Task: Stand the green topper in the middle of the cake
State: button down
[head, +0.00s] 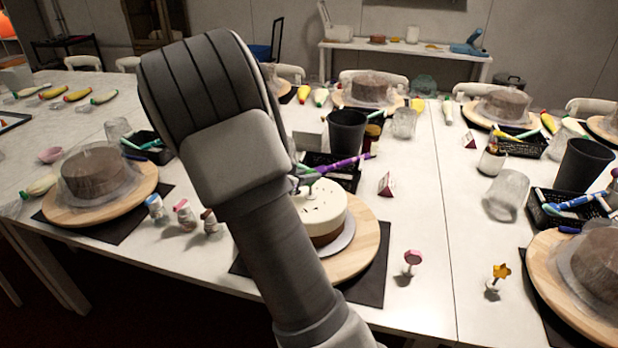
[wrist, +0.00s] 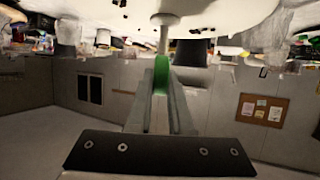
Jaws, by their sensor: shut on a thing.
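The cake (head: 328,216) has a white top with dark specks and a brown lower band. It sits on a silver board on a round wooden turntable (head: 366,240), partly hidden behind my arm. My gripper (head: 303,183) is over the cake's top. In the wrist view, which looks upside down, my gripper (wrist: 160,95) is shut on the green topper (wrist: 161,75). The topper's pale stem and round white foot point toward the cake top (wrist: 230,22). The foot overlaps the cake in this view; I cannot tell whether it touches.
Small bottles (head: 184,213) stand left of my arm. A dark cup (head: 346,131) and a purple pen (head: 343,163) are behind the cake. Other wrapped cakes stand around.

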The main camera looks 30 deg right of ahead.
jog(key=shift+f, duration=0.1)
jog(key=c, duration=0.8)
grip_release()
